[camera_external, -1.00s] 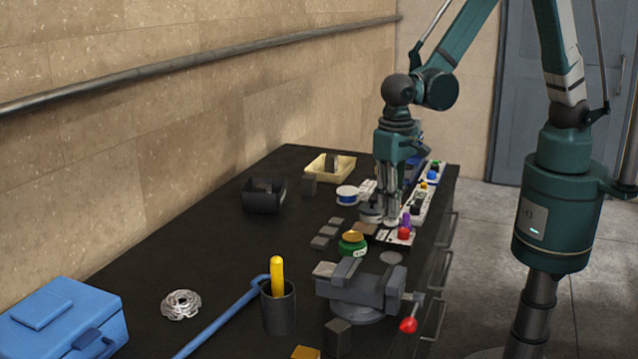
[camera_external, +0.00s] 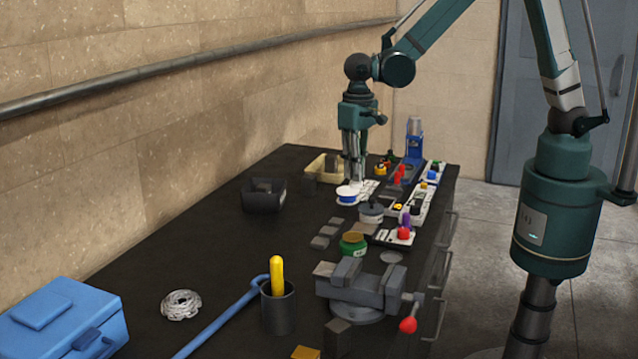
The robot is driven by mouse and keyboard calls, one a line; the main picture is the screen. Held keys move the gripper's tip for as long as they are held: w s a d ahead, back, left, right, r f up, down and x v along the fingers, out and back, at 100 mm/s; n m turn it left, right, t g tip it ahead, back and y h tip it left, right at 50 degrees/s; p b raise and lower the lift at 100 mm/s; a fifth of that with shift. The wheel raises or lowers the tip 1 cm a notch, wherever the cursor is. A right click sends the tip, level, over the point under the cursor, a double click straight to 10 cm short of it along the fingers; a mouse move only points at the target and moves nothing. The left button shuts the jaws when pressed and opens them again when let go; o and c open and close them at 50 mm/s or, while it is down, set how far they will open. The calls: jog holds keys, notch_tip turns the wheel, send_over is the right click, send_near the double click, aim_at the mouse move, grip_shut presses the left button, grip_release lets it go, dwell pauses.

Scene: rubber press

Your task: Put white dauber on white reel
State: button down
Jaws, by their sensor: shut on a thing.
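The white reel (camera_external: 346,197), with a blue band around its middle, lies on the dark bench. My gripper (camera_external: 355,183) points down just above and slightly right of the reel, at its far side. It is shut on a small pale thing, taken as the white dauber, which barely stands out from the pale fingers. I cannot tell whether the dauber touches the reel. The white dauber tray (camera_external: 393,239) nearer the front holds a red dauber (camera_external: 403,233) and a purple dauber (camera_external: 406,219).
A grey lidded pot (camera_external: 370,213), a green jar (camera_external: 353,244) and grey blocks (camera_external: 322,240) stand nearer the camera. A black bin (camera_external: 264,196) is left, a cream tray (camera_external: 322,163) behind. A vise (camera_external: 358,283) stands in front. The bench's middle left is clear.

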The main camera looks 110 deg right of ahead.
notch_tip(320, 180, up, 2)
jog(key=b, duration=0.1)
send_over(351, 191)
jog(key=shift+w, duration=0.1)
jog(key=shift+f, duration=0.1)
jog(key=shift+f, duration=2.85)
jog(key=shift+f, duration=2.1)
jog(key=shift+f, duration=0.15)
jog(key=c, duration=2.4)
grip_release()
